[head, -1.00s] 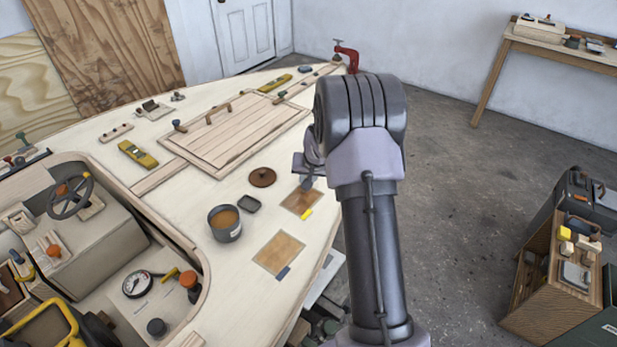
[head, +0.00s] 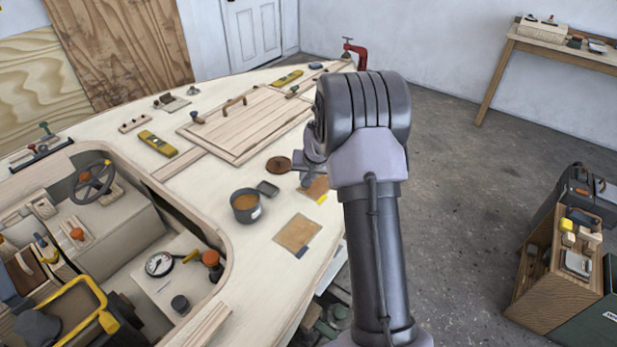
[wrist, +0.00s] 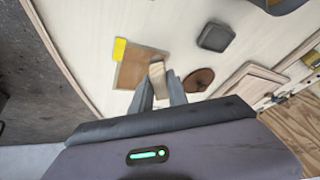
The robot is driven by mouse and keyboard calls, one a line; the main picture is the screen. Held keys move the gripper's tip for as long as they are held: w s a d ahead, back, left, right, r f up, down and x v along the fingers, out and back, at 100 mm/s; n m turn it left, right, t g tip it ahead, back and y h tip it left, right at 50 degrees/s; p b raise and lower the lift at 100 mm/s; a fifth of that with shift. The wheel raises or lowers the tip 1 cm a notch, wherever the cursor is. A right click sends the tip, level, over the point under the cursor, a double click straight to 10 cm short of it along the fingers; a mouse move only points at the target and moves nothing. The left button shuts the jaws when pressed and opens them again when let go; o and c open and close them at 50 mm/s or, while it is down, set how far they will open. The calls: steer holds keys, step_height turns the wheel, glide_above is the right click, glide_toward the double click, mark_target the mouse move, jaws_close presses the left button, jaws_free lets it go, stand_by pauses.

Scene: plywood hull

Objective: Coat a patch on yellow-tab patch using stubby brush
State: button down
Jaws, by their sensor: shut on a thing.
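The yellow-tab patch (head: 313,189) is a brown square on the pale deck, partly hidden by my arm in the head view. It also shows in the wrist view (wrist: 129,72), with its yellow tab (wrist: 120,49) at one corner. My gripper (wrist: 161,93) is shut on the stubby brush, whose pale wooden part (wrist: 157,73) stands over the patch's edge. The bristles are hidden, and I cannot tell whether they touch the patch. In the head view the jaws are mostly hidden behind my arm. A pot of amber liquid (head: 246,208) stands left of the patch.
A second patch with a blue tab (head: 298,232) lies nearer. A small dark tray (head: 267,188) and a brown round lid (head: 278,165) lie close by. A plank hatch (head: 243,128) is farther back. The cockpit opening is at left; the deck edge is at right.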

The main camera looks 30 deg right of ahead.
steer(key=shift+d+r+p, duration=0.15)
steer(key=shift+r+p, duration=0.1)
steer(key=shift+r, duration=0.3)
steer(key=shift+d+r+p, duration=0.15)
steer(key=shift+r+p, duration=0.1)
steer(key=shift+r, duration=0.25)
steer(key=shift+r+p, duration=1.4)
steer(key=shift+r, duration=0.85)
steer(key=shift+a, duration=0.1)
